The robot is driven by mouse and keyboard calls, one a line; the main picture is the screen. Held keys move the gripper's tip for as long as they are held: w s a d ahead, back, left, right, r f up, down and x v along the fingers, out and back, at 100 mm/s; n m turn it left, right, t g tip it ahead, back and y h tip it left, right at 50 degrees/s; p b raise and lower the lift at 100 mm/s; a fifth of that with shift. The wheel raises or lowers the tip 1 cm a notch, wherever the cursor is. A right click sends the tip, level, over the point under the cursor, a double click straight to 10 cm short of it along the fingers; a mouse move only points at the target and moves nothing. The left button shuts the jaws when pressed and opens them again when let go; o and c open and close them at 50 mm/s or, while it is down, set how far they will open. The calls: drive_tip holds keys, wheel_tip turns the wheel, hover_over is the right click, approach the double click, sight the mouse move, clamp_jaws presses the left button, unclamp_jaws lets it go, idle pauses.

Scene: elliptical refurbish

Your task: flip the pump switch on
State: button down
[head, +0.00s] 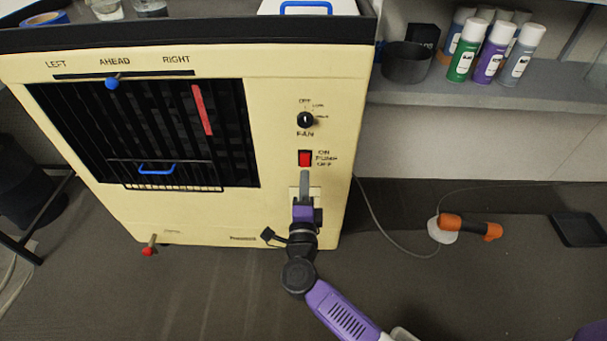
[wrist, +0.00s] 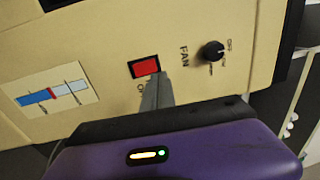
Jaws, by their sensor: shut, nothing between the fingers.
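The pump switch (head: 305,158) is a red rocker in a black frame on the cream cabinet's front, with ON above, PUMP beside and OFF below its label. It also shows in the wrist view (wrist: 145,67). My gripper (head: 304,174) is shut and empty, its grey fingertips just below the switch in the head view. In the wrist view the fingertips (wrist: 158,80) lie beside the switch's lower right edge and cover part of the lettering. I cannot tell whether they touch it. Which way the rocker is tipped is too small to tell.
The black FAN knob (head: 305,120) sits above the switch. A slatted vent (head: 150,130) with blue tabs fills the cabinet's left. A blue-and-red gauge label (wrist: 52,94) is near my gripper. Spray cans (head: 490,50) stand on the right shelf. An orange-handled tool (head: 470,227) lies right.

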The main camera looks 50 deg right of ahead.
drive_tip(key=s+a+r, duration=0.1)
drive_tip(key=s+a, duration=0.3)
drive_tip(key=a, duration=0.2)
drive_tip(key=shift+s+p, duration=0.3)
drive_tip(key=shift+p, duration=0.15)
drive_tip(key=shift+r, duration=0.1)
drive_tip(key=s+a+r+n+t+y+p, duration=0.35)
drive_tip(key=a+r+n+t+y, duration=0.45)
drive_tip(key=a+r+n, duration=0.5)
drive_tip(key=s+a+r+n+g+y+p, duration=0.1)
drive_tip(key=s+r+n+g+y+p, duration=0.1)
drive_tip(key=s+n, duration=0.5)
drive_tip(key=s+a+r+n+g+y+p, duration=0.1)
drive_tip(key=s+r+n+g+y+p, duration=0.2)
drive_tip(key=s, duration=1.2)
drive_tip(key=n+y+p, duration=0.2)
drive_tip(key=n+p, duration=0.1)
drive_tip(key=n, duration=0.2)
drive_tip(key=shift+a+r, duration=0.3)
drive_tip(key=shift+r, duration=0.05)
